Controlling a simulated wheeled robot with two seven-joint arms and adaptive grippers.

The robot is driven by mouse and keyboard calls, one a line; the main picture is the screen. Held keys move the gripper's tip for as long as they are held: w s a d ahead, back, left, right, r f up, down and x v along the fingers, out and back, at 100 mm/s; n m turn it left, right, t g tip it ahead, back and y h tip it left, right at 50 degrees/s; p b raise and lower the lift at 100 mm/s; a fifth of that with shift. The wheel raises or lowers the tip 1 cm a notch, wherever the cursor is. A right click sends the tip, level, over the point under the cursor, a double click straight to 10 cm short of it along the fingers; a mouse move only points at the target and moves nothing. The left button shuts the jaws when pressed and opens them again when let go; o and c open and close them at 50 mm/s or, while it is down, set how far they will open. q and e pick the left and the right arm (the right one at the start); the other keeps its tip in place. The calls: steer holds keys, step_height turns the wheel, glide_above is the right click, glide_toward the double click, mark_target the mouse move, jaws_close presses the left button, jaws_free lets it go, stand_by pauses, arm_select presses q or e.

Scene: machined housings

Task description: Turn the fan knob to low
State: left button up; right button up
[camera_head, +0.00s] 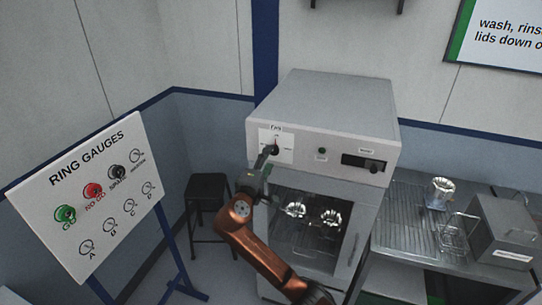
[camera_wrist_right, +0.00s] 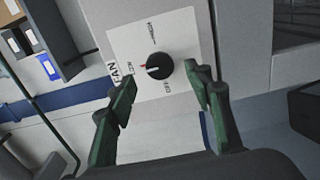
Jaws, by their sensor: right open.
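The fan knob (camera_wrist_right: 159,66) is round and black with a white pointer line, on a white plate (camera_wrist_right: 182,42) marked FAN. In the right wrist view the pointer faces left, toward the small label beside the word FAN and a red mark. The other labels are too small to read surely. In the head view the knob (camera_head: 274,149) is on the upper front of the grey cabinet (camera_head: 327,115). My right gripper (camera_wrist_right: 162,84) is open, its green-grey fingers either side of the knob's lower area, apart from it. In the head view the right gripper (camera_head: 267,163) is just below-left of the knob. My left gripper is out of view.
Below is a glass-fronted chamber (camera_head: 308,236) holding metal parts. A ring gauges board (camera_head: 92,196) and black stool (camera_head: 208,189) stand left; a steel table (camera_head: 408,222) stands right.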

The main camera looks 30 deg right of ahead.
steer(key=v, duration=0.8)
steer(key=shift+s, duration=0.1)
